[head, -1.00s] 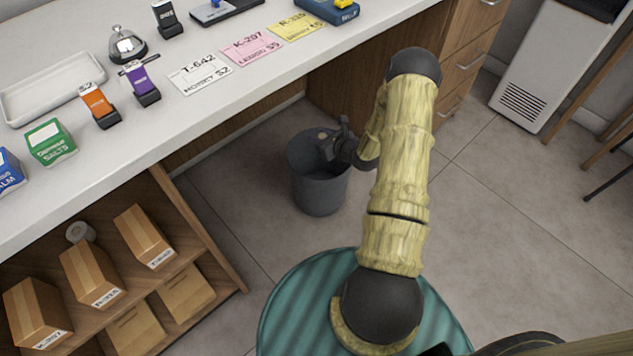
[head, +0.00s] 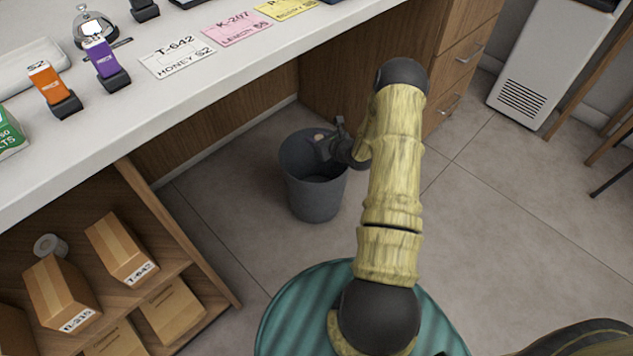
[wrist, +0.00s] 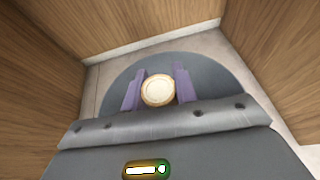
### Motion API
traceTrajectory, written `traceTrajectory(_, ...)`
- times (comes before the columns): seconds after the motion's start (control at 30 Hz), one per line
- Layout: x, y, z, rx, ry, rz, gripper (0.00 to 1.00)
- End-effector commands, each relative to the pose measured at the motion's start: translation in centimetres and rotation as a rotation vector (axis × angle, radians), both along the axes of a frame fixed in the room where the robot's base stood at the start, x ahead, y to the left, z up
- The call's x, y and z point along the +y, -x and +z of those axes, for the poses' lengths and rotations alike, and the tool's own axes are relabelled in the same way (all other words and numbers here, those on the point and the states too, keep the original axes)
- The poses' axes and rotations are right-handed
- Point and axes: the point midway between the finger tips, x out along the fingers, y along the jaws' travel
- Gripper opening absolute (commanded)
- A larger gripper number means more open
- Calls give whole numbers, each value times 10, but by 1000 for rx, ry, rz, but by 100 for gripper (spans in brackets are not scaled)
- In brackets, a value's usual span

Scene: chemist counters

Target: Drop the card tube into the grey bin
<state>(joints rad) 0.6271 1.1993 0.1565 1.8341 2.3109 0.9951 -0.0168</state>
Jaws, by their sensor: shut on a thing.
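The grey bin (head: 314,200) stands on the floor beside the counter in the head view. My gripper (head: 322,143) is at the bin's mouth, over the opening, partly hidden by its own wrist. In the wrist view the two purple fingers of my gripper (wrist: 158,88) are shut on the card tube (wrist: 158,91). Only the tube's pale round end shows there, so its length is hidden. A small pale bit of the tube (head: 319,137) shows by the fingers in the head view. The grey of the bin (wrist: 112,82) lies behind the fingers in the wrist view.
The white counter (head: 120,120) runs along the left, with cards and small items on top. Shelves below hold brown boxes (head: 122,250) and a roll (head: 49,246). Wooden drawers (head: 462,60) stand behind the bin. The floor right of the bin is clear.

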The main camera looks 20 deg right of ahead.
Motion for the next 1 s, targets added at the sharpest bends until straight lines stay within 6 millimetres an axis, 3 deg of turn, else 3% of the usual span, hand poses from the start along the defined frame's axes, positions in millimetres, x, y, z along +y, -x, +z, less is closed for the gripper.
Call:
traceTrajectory(0.4, -8, 2, -49, 1, 0, -12, 8)
traceTrajectory(0.83, -6, 2, -54, 0, 0, -9, 8)
traceTrajectory(0.87, -6, 2, -54, 0, 0, -9, 32)
traceTrajectory(0.97, -6, 2, -54, 0, 0, -9, 52)
traceTrajectory(1.0, -6, 2, -54, 0, 0, -9, 54)
